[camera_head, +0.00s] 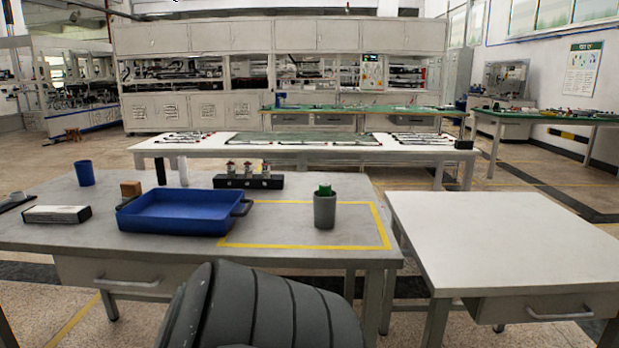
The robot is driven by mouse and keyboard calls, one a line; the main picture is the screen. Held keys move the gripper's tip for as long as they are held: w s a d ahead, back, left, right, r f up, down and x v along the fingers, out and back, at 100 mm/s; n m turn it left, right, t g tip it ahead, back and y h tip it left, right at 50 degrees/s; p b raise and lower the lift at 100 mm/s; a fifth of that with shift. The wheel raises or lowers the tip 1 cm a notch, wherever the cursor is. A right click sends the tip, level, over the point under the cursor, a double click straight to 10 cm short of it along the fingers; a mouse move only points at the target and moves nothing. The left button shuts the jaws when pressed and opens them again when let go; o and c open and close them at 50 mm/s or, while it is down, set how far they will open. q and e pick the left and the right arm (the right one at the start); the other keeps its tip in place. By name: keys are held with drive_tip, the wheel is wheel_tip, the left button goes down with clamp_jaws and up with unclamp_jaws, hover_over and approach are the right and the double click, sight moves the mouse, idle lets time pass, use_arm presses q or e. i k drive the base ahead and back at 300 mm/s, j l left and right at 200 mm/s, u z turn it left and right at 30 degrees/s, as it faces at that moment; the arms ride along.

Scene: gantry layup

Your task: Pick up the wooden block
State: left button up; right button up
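The wooden block (131,188) is a small brown cube. It stands on the grey table (300,238), in the left half of the picture, just behind the left end of the blue tray (183,221). The tray's rim comes close in front of it, and I cannot tell whether they touch. Neither of my grippers shows in this view. A dark grey ribbed part, which looks like one of my arm links, rises at the bottom middle in front of the table edge.
A blue cup (85,173) stands behind the block. A white box (57,214) lies left of the tray. A black rack (248,181) with small bottles stands behind the tray. The white table (500,235) at right is bare.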

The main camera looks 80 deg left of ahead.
sight(129, 188)
drive_tip(key=u, duration=1.8)
drive_tip(key=i+j+u, duration=0.1)
drive_tip(key=j+u, duration=0.3)
drive_tip(key=i+j+u, duration=0.15)
drive_tip(key=j+u, duration=0.25)
drive_tip(key=i+j, duration=0.2)
drive_tip(key=j, duration=0.2)
drive_tip(key=i+j, duration=0.2)
drive_tip(key=j, duration=0.15)
